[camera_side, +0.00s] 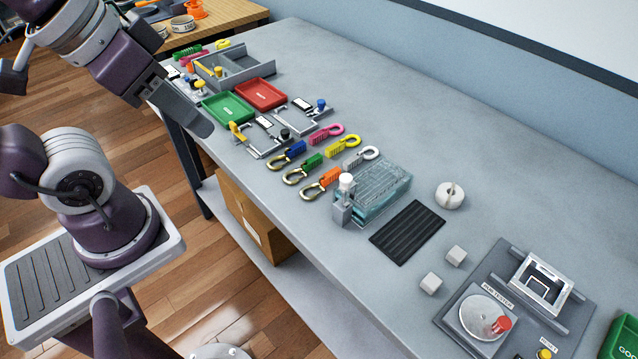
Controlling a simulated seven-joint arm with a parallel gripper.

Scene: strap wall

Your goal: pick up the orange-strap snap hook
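The orange-strap snap hook (321,183) lies flat on the grey workbench (460,150). It has an orange strap piece and a brass-coloured metal hook, and is nearest the bench's front edge in a group of hooks. The green-strap hook (303,167) and blue-strap hook (287,155) lie just up-left of it. My gripper (203,128) is raised at the upper left, over the bench's front edge and well apart from the hooks. It is seen from the side, so its finger gap is hidden. Nothing shows held in it.
A clear box with a white-knobbed fixture (345,200) stands close right of the orange hook. Pink (327,134), yellow (343,146) and white (361,158) hooks lie behind. Clamps (265,138) and green (228,108) and red (262,94) trays lie left. The far bench is clear.

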